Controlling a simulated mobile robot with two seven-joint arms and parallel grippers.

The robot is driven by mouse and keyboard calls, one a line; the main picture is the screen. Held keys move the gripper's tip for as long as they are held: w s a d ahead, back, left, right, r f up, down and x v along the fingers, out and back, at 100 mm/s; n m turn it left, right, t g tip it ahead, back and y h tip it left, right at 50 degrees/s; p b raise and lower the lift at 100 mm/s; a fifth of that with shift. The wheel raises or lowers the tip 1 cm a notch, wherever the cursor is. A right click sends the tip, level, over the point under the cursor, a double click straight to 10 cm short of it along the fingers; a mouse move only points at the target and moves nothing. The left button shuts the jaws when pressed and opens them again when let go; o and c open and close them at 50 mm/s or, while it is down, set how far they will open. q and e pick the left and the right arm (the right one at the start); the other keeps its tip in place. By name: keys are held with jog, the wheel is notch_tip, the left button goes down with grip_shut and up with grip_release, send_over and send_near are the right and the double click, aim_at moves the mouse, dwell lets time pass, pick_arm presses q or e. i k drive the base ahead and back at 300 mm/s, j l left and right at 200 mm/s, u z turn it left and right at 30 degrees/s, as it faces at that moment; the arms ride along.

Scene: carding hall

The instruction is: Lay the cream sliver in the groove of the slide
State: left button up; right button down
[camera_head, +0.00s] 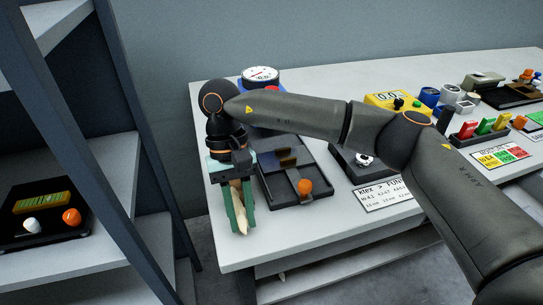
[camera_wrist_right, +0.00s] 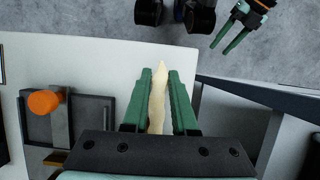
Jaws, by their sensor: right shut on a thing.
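My right gripper (camera_head: 241,224) is shut on the cream sliver (camera_head: 239,205), with its green fingers on both sides of it. They are over the near left part of the table. In the right wrist view the sliver (camera_wrist_right: 158,95) lies lengthwise between the fingers and its pointed end sticks out past the tips. A dark device with an orange knob (camera_head: 304,187) and a sliding bar, which looks like the slide (camera_head: 318,207), sits just right of the gripper. I cannot make out its groove. My left gripper (camera_wrist_right: 236,33) shows in the wrist view, open and empty over the floor.
The white table (camera_head: 228,257) carries a round dial (camera_head: 261,74), a yellow meter (camera_head: 384,98), a sign card (camera_head: 386,194) and a rack of coloured pieces (camera_head: 486,127). A shelf (camera_head: 108,186) at left holds a black tray (camera_head: 55,239). My right arm crosses above the table.

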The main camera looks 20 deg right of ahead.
aim_at(285, 158)
jog(key=i+j, duration=0.1)
jog(key=j, duration=0.3)
jog(key=i+j+z, duration=0.15)
jog(key=j, duration=0.2)
jog(key=i+j, duration=0.1)
jog(key=j, duration=0.3)
jog(key=z, duration=0.05)
